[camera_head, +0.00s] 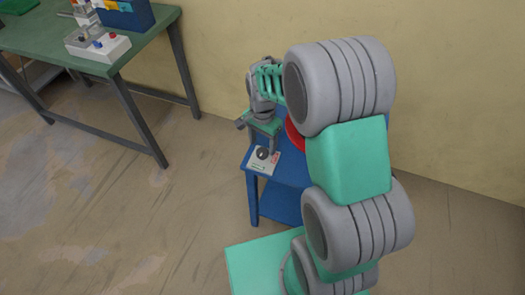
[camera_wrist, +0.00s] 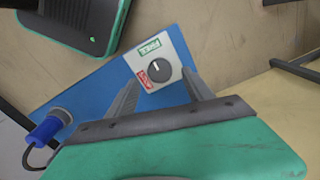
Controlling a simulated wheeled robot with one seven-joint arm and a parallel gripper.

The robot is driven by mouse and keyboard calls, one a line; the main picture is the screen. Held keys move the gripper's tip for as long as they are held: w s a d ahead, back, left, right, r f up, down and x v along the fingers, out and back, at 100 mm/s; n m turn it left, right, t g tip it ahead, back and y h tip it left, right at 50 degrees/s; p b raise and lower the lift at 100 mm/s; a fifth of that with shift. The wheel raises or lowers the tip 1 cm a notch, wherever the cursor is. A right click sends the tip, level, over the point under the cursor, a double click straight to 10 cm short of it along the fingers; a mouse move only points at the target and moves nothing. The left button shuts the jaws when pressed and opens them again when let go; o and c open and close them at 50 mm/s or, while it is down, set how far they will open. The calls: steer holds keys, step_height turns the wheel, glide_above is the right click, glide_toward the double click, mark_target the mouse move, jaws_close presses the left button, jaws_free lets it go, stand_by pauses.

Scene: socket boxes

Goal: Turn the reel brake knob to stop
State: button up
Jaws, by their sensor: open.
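The brake knob (camera_wrist: 159,68) is a round black knob with a short white mark. It sits on a white plate (camera_wrist: 178,59) with a green FREE label above it and a red label at its lower left. The mark points roughly up in the wrist view, on the FREE side. The knob also shows in the head view (camera_head: 262,153). My gripper (camera_wrist: 160,79) is open, one finger on each side of the plate area. Its fingertips look just short of the knob; I cannot tell their height above it. Nothing is held.
The plate is on a blue stand (camera_head: 288,172) by the yellow wall. A red round part (camera_head: 293,133) shows behind my arm. A blue plug (camera_wrist: 45,130) with a dark cable is at the stand's left in the wrist view. A green table (camera_head: 150,45) with boxes stands far left.

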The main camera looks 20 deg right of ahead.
mark_target(263, 152)
step_height(263, 152, down, 4)
steer(key=shift+r, duration=0.15)
jaws_close()
stand_by(0.7)
